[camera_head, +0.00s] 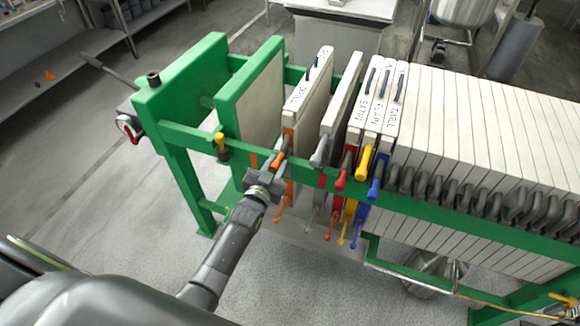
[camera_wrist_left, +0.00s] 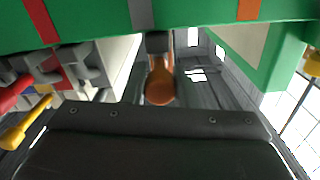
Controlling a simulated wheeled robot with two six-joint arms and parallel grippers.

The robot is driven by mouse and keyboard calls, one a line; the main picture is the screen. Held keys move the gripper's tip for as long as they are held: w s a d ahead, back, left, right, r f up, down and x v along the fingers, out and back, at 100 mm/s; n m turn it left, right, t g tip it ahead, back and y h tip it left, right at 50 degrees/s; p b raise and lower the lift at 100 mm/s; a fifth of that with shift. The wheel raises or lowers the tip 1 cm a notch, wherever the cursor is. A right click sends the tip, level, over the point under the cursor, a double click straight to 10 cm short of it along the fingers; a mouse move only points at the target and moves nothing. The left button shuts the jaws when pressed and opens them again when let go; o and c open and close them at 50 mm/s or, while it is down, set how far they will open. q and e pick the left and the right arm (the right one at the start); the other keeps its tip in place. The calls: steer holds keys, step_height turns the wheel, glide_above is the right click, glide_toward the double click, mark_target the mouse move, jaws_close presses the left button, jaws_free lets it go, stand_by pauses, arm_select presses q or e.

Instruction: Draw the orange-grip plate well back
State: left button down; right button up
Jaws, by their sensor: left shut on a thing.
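The orange-grip plate (camera_head: 309,92) is a white upright plate in the green press frame, with a dark handle and lettering on its top edge. It stands apart, with a gap on each side. My left gripper (camera_head: 275,172) is at its near side, by the green side rail, shut on the orange grip. The grip (camera_wrist_left: 160,88) shows in the left wrist view between my fingers. The grip is mostly covered by my gripper in the head view. My right gripper is not in view.
The green end plate (camera_head: 232,105) stands left of the orange-grip plate. A grey-grip plate (camera_head: 342,95) stands to its right, then red-grip (camera_head: 361,105), yellow-grip (camera_head: 376,108) and blue-grip (camera_head: 394,108) plates and a long white stack. The green side rail (camera_head: 330,182) runs along the near side.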

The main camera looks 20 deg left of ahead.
arm_select(q)
steer(key=a, duration=1)
steer(key=shift+w, duration=0.2)
steer(key=c, duration=1.2)
jaws_free()
steer(key=shift+a, duration=0.15)
steer(key=shift+o, duration=0.2)
steer(key=s+b, duration=0.2)
steer(key=s, duration=1.5)
steer(key=shift+s+a+b, duration=0.25)
steer(key=shift+b, duration=0.1)
